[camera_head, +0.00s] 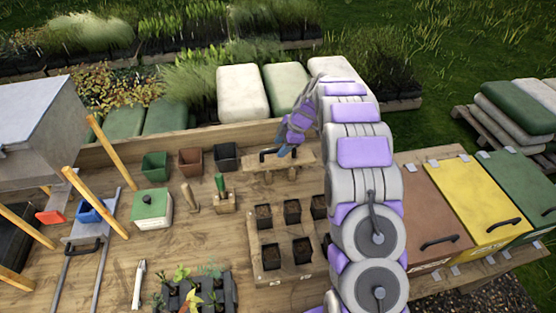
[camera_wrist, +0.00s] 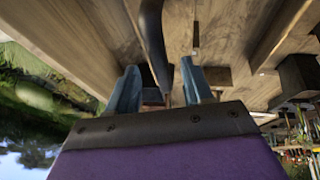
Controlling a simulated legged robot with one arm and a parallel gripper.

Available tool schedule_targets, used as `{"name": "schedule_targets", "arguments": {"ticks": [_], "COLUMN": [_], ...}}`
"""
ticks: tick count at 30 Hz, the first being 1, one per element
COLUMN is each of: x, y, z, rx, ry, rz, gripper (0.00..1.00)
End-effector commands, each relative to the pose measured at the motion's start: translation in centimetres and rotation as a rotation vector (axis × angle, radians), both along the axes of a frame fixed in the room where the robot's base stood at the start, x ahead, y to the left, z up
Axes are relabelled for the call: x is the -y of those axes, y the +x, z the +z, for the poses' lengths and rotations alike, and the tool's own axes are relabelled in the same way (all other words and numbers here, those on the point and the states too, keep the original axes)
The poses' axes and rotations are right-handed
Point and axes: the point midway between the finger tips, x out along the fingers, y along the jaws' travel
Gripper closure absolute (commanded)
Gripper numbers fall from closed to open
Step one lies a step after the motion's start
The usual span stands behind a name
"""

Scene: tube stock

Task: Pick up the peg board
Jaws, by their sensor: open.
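The peg board appears to be the wooden piece (camera_head: 300,158) with a dark handle (camera_head: 266,154) near the back edge of the table. My gripper (camera_head: 284,151) is over it, with its blue fingers pointing down near the handle. In the wrist view the two blue fingers (camera_wrist: 160,85) are apart, and a dark curved bar (camera_wrist: 152,35), which looks like the handle, runs into the gap between them. Nothing is gripped. Whether the fingers touch the bar cannot be told. My arm hides part of the area to the right of the board.
A wooden tray with black pots (camera_head: 302,250) stands in front of the board. A dibber (camera_head: 189,197) and a green-handled tool in a block (camera_head: 223,193) are to the left. Pots (camera_head: 190,161) line the back. Lidded bins (camera_head: 485,205) stand at the right.

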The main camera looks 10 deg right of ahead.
Motion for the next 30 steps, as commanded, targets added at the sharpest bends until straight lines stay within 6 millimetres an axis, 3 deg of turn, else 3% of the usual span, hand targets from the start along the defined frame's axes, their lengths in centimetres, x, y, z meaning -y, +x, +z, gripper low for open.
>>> {"name": "schedule_targets", "arguments": {"ticks": [6, 14, 30], "x": [-1.2, -1.3, -1.3], "y": [0.5, 0.5, 0.5], "z": [-3.1, -3.3, -3.2], "rx": [-0.002, 0.000, 0.000], "ry": [-0.001, -0.001, 0.000], "rz": [0.000, 0.000, 0.000], "gripper": [0.49, 0.49, 1.00]}}
